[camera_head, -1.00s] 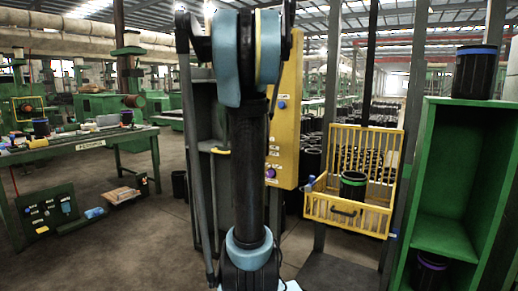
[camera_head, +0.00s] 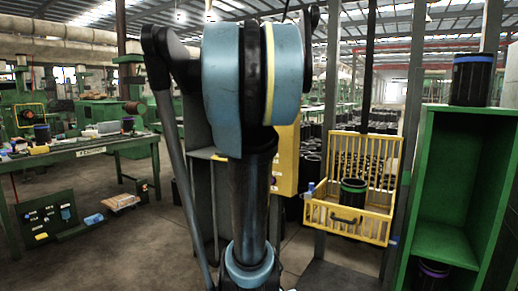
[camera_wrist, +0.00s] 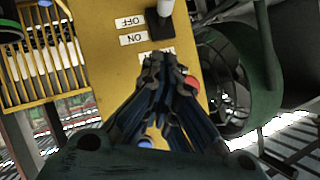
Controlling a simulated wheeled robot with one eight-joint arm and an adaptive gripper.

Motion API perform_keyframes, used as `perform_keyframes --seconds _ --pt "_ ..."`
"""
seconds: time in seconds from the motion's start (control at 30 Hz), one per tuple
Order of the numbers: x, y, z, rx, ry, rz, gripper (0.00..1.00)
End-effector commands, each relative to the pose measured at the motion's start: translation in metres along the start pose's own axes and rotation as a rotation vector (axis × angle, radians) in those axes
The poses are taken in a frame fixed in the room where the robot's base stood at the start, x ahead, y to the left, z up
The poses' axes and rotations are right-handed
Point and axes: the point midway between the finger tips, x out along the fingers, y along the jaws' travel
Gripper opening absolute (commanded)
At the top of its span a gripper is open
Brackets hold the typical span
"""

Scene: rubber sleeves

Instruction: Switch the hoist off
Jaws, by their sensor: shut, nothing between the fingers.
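The yellow control panel (camera_head: 286,165) stands behind my arm in the head view, mostly covered. In the wrist view the panel (camera_wrist: 110,70) appears upside down, with an OFF label (camera_wrist: 126,22) and an ON label (camera_wrist: 134,39). Beside the labels is a switch with a black base (camera_wrist: 168,27) and a pale lever (camera_wrist: 165,8), cut by the top edge. I cannot tell its setting. My gripper (camera_wrist: 166,60) is shut and empty in front of the panel, just short of the switch in the picture. It partly covers another label. The head view hides my gripper.
A red button (camera_wrist: 192,82) and a blue button (camera_wrist: 146,142) are near my fingers. A yellow basket (camera_head: 347,226) holds a black sleeve with a green band (camera_head: 353,193). A green shelf (camera_head: 443,245) stands at the right, a green workbench (camera_head: 110,142) at the left.

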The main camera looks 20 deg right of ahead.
Motion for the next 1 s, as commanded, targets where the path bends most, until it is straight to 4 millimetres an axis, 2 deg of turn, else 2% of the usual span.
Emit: perform_keyframes --seconds 0.2,0.4,1.0 --pt "-0.021 0.000 0.002 0.000 0.000 -0.001 0.00" --pt "-0.030 0.000 0.002 0.000 -0.001 -0.002 0.00" --pt "-0.033 0.002 0.007 -0.008 -0.009 0.004 0.00"
